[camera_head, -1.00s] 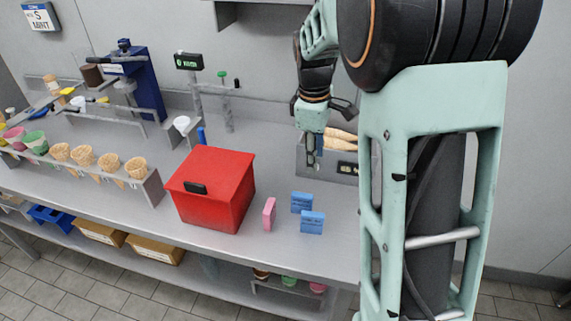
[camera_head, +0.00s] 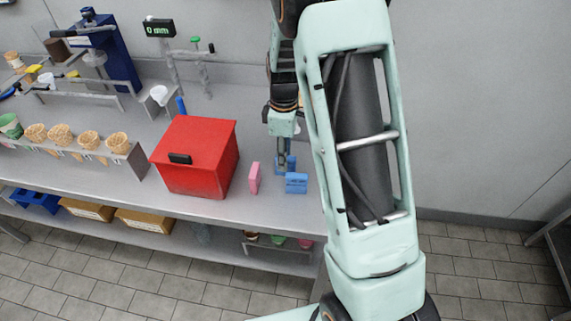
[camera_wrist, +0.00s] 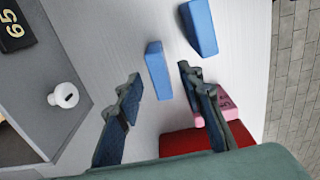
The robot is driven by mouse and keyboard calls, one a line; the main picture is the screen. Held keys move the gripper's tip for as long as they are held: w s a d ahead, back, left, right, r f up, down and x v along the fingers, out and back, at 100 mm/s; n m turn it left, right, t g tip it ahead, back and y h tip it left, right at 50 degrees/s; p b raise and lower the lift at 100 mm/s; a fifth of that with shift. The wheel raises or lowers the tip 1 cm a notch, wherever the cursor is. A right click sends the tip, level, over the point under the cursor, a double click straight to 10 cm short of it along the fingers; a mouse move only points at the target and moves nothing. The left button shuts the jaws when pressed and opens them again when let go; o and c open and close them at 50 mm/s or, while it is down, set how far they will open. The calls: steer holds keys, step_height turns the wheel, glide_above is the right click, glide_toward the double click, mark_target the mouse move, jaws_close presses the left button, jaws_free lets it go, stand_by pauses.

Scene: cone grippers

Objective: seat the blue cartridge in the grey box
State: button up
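Two blue cartridges stand on the bench, a front one (camera_head: 296,184) and a back one partly hidden by my gripper in the head view. In the wrist view, the back cartridge (camera_wrist: 158,72) lies between and just beyond my fingertips, and the front cartridge (camera_wrist: 200,27) is to the right. My gripper (camera_head: 282,168) points down and is open; its two dark fingers are spread apart in the wrist view (camera_wrist: 160,80). No contact with a cartridge shows. The grey box (camera_wrist: 62,62), with a white knob, is at the left of the wrist view. My arm hides it in the head view.
A pink block (camera_head: 254,178) stands left of the blue cartridges, beside a red box (camera_head: 200,180). A rack of cones (camera_head: 60,137) is farther left. The bench's front edge is close to the front cartridge; tiled floor lies beyond it.

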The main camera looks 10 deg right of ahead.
steer(key=shift+f, duration=0.75)
steer(key=shift+c, duration=0.7)
jaws_close()
steer(key=shift+r, duration=0.15)
